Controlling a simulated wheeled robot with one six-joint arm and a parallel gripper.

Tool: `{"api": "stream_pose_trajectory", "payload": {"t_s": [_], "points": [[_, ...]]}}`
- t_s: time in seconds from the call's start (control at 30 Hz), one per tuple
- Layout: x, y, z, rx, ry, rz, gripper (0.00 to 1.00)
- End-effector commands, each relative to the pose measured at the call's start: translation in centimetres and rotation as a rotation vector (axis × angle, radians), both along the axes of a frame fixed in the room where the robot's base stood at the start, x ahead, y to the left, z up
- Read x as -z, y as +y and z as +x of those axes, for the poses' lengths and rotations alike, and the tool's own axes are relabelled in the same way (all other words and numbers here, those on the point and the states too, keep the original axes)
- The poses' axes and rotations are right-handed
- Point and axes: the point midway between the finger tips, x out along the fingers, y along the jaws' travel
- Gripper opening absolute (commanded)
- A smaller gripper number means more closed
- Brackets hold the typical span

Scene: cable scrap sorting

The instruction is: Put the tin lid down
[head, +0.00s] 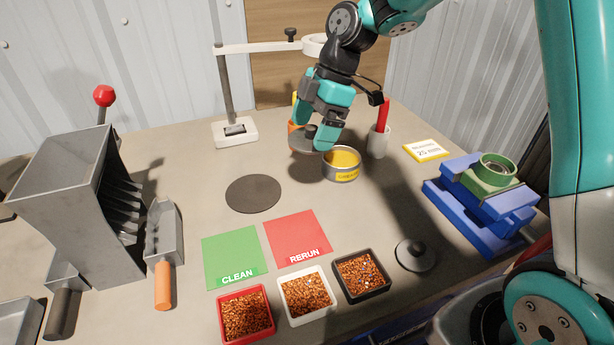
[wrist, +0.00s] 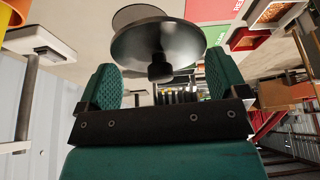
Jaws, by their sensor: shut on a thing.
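My gripper (head: 314,133) is shut on the knob of the tin lid (head: 301,144), a dark grey disc, and holds it above the table, just left of the open tin. In the wrist view, the lid (wrist: 160,40) shows large with its knob between my two green fingers (wrist: 161,78). A dark round mat (head: 253,194) lies bare on the table, left of the tin. The lid's underside is hidden.
A grey knobbed disc (head: 415,256) lies at right. A stand (head: 236,131), a cup (head: 378,143) and a blue vise (head: 480,210) stand around.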

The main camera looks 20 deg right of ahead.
Motion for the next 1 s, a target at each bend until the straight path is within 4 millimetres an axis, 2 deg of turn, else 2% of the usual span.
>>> {"api": "stream_pose_trajectory", "payload": {"t_s": [0.03, 0.1, 0.3, 0.53, 0.73, 1.0], "points": [[1.6, 0.0, -0.1, -0.001, 0.007, -0.001, 0.68], [3.5, 0.0, -0.1, 0.000, 0.008, 0.000, 0.68], [7.3, -0.1, -0.1, 0.001, 0.003, -0.001, 0.68], [9.1, -0.1, 0.0, 0.000, 0.002, 0.000, 0.68], [12.1, -0.1, -0.1, 0.001, 0.004, 0.000, 0.68], [12.5, -0.1, 0.0, 0.000, -0.001, 0.000, 0.68]]}}
